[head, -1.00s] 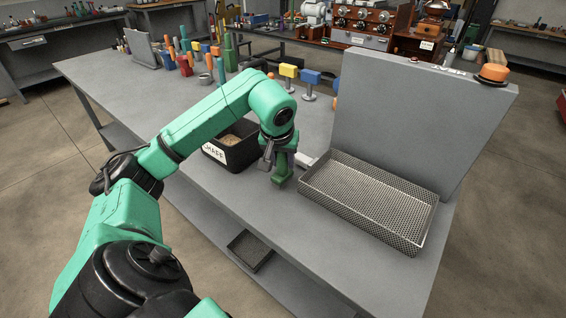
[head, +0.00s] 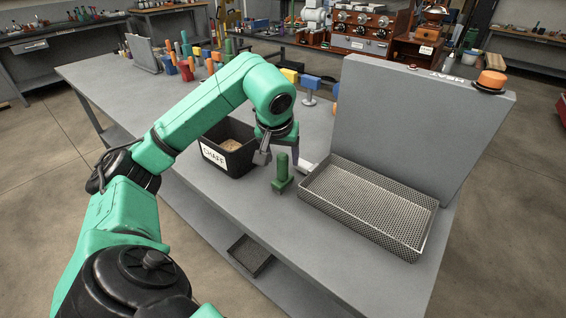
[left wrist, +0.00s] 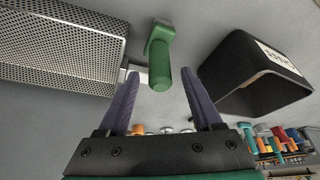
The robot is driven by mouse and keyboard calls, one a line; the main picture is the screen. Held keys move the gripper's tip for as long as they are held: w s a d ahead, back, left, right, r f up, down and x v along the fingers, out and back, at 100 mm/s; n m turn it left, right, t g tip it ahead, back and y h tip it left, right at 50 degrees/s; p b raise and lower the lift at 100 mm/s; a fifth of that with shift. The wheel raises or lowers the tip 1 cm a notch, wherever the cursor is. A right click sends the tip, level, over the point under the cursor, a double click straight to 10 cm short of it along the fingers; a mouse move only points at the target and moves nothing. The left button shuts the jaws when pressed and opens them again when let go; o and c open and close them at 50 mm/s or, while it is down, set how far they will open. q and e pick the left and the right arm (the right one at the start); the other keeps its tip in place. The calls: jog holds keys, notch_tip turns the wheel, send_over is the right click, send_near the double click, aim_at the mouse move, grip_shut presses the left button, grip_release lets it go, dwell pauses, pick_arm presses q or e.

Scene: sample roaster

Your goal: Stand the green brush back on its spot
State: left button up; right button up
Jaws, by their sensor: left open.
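My left gripper (head: 279,154) is open and empty, just behind the brush in the head view. In the left wrist view the brush (left wrist: 158,50) lies ahead of the open jaws (left wrist: 160,74), with its handle end pointing back toward them. No marked spot shows under the brush. My right gripper is in neither view.
A black bin labelled CHAFF (head: 228,150) stands left of the brush. A perforated metal tray (head: 370,207) is on the right, before a tall grey panel (head: 420,130). A small white piece (head: 308,165) lies by the tray. Several coloured tools stand farther back.

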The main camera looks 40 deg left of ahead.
pick_arm(q)
jog(key=p+v, duration=0.1)
jog(key=v, duration=0.6)
jog(key=shift+r, duration=0.1)
